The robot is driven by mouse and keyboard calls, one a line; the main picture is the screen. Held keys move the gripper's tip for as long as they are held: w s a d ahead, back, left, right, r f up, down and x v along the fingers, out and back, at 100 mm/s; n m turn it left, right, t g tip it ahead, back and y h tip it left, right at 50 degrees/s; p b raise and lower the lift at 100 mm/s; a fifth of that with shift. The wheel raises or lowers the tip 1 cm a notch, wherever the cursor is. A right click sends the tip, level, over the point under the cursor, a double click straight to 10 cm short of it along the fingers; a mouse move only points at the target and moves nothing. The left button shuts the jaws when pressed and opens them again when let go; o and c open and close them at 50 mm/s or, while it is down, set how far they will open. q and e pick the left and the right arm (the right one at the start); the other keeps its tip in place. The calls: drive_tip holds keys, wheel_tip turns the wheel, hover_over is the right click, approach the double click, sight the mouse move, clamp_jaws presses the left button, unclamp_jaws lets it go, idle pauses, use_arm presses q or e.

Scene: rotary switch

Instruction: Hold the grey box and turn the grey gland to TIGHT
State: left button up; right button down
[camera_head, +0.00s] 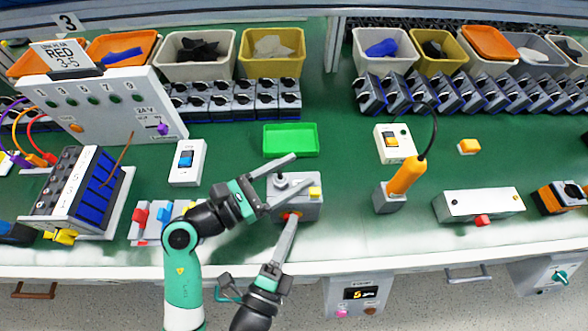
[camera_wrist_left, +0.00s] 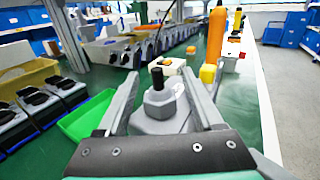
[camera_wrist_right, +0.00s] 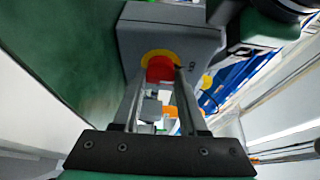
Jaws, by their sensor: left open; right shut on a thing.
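The grey box (camera_head: 311,211) stands on the green bench in the middle of the head view. The grey gland (camera_wrist_left: 160,101), a hex nut with a black stub on top, stands up from the box. My left gripper (camera_head: 305,172) is open, its fingers on either side of the gland with gaps visible in the left wrist view. My right gripper (camera_head: 294,220) is at the box's near side, shut on the red knob (camera_wrist_right: 160,68) with a yellow ring. Part of the box top is hidden by the left fingers. I cannot read any TIGHT mark.
A green tray (camera_head: 291,140) lies just behind the box. An orange-handled tool (camera_head: 405,177) stands in a grey block to the right. A white switch box (camera_head: 188,161) and a rack with blue parts (camera_head: 83,190) are left. Bare bench lies right of the box.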

use_arm(q)
drive_tip(key=shift+w+d, duration=0.15)
drive_tip(key=shift+d, duration=0.15)
clamp_jaws()
drive_tip(key=shift+s+d+m+g+h, duration=0.1)
drive_tip(key=shift+m+g+h, duration=0.4)
drive_tip(key=shift+g, duration=0.35)
drive_tip(key=shift+s+m+g+h, duration=0.1)
drive_tip(key=shift+m+g+h, duration=0.2)
drive_tip(key=shift+m+g, duration=0.45)
drive_tip(key=shift+s+m+g, duration=0.2)
drive_tip(key=shift+m+g, duration=0.05)
drive_tip(key=shift+g, duration=0.35)
